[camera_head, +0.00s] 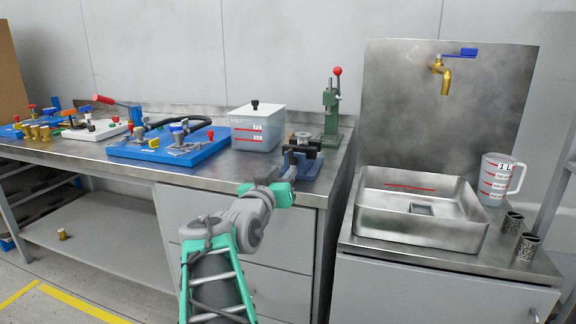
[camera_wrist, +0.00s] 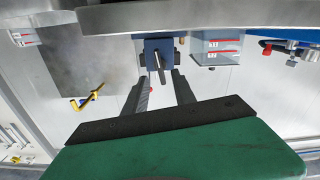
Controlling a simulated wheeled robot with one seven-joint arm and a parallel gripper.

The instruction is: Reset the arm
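My gripper (camera_wrist: 160,88) shows in the wrist view, which looks upside down. Its two dark fingers are apart with nothing seen held between them. A blue vise-like fixture (camera_wrist: 152,47) with a grey bar lies ahead of the fingers, and I see no clear contact. In the head view my arm reaches from the bottom centre toward the bench's right front corner. Its wrist is just in front of the blue fixture (camera_head: 303,168). The fingertips are hard to tell apart from the dark parts there.
The bench (camera_head: 185,178) holds a lidded water tank (camera_head: 257,133), a green press (camera_head: 331,115) and a blue board (camera_head: 165,150) with fittings. At right are a steel sink (camera_head: 415,238), a brass tap (camera_head: 443,75), a measuring jug (camera_head: 494,180) and two dark cups (camera_head: 527,245).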

